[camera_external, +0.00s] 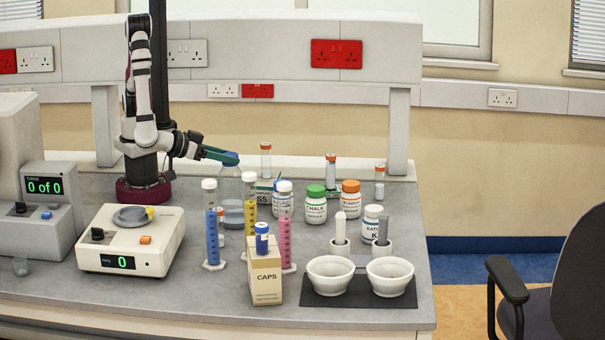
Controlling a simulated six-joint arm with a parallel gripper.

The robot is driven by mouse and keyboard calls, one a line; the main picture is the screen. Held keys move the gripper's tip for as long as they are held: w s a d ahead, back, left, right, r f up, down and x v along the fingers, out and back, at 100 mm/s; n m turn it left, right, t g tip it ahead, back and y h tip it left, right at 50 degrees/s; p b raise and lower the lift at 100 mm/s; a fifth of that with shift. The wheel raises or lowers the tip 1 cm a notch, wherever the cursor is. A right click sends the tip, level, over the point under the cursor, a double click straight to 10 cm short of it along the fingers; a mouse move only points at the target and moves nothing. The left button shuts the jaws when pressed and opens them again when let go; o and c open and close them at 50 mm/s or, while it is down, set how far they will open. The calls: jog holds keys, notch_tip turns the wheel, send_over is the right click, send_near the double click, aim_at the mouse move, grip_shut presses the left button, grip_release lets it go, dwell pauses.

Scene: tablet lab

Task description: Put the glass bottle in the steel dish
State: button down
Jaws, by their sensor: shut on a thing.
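The glass bottle (231,192) is clear, with a little pale liquid low in it, and stands upright behind the blue and yellow cylinders. My gripper (229,158), with teal fingers, reaches in from the left and is shut on the bottle's top. Whether the bottle's base touches the bench cannot be told. A round grey metal dish (130,217) sits on top of the white balance, left and nearer the camera. A small yellow thing (150,213) shows at the dish's right edge. The balance display (119,262) reads 0.
Tall cylinders, blue (212,229), yellow (249,205) and pink (285,240), stand close to the bottle. A CAPS box (265,279), several capped jars and two white mortars (331,274) are to the right. A machine (36,205) stands left. Bench in front of the balance is clear.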

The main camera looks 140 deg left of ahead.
aim_at(223, 170)
jog(key=shift+w+a+f, duration=0.1)
jog(key=shift+a+f, duration=0.1)
jog(key=shift+f, duration=0.95)
jog(key=shift+a+f, duration=0.2)
jog(key=shift+f, duration=0.95)
jog(key=shift+c, duration=1.4)
grip_release()
jog(key=shift+f, duration=0.1)
jog(key=shift+r, duration=0.2)
jog(key=v, duration=1.2)
jog(key=shift+f, duration=0.1)
